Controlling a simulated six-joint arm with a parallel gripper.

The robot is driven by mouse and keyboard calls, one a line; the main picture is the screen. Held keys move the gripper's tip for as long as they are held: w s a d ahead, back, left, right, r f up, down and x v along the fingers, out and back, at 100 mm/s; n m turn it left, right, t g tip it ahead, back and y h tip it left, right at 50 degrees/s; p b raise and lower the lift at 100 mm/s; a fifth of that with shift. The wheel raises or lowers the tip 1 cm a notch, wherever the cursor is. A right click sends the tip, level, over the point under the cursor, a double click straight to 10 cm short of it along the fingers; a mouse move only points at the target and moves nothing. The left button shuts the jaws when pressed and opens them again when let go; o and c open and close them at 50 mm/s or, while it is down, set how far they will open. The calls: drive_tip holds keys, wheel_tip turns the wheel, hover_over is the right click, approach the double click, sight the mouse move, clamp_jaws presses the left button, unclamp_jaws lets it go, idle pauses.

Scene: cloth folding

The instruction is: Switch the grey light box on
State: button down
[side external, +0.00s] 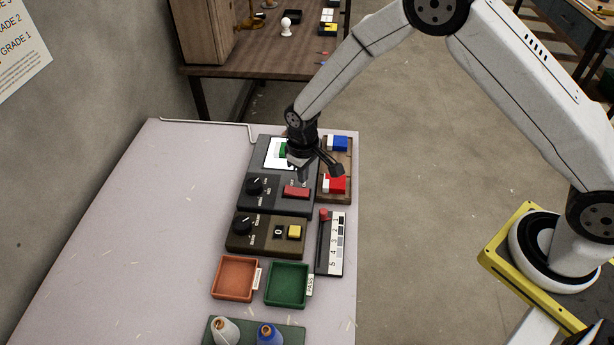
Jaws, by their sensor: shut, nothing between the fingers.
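The grey light box (279,196) lies on the table below my arm. It has a white panel (271,160) at its far end, with a green piece on it partly hidden by my gripper. A black knob (254,186) and a red rocker switch (296,192) are on its near part. My gripper (304,180) points down just above the far side of the red switch, with its fingers shut and empty. I cannot tell whether the tips touch the switch, which way it is tipped, or whether the panel is lit.
A wooden tray (336,198) with blue and red-and-white blocks stands close on the right. A brown box (268,246) with a knob and yellow button lies nearer, beside a numbered slider strip (335,240). Orange (235,278) and green (287,284) trays follow. The table's left is clear.

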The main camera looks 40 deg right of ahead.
sight(306, 192)
drive_tip(key=shift+r, duration=1.4)
drive_tip(key=s+d+r+m+t, duration=0.1)
drive_tip(key=s+d+r, duration=0.4)
drive_tip(key=s, duration=0.4)
drive_tip(key=s+d+r+m+t, duration=0.1)
drive_tip(key=s+d+r+m, duration=0.1)
drive_tip(key=s+d+r, duration=0.4)
drive_tip(key=s+r, duration=0.1)
drive_tip(key=s, duration=0.3)
drive_tip(key=shift+d+r+t, duration=0.25)
drive_tip(key=shift+r+t, duration=0.05)
drive_tip(key=shift+r, duration=0.1)
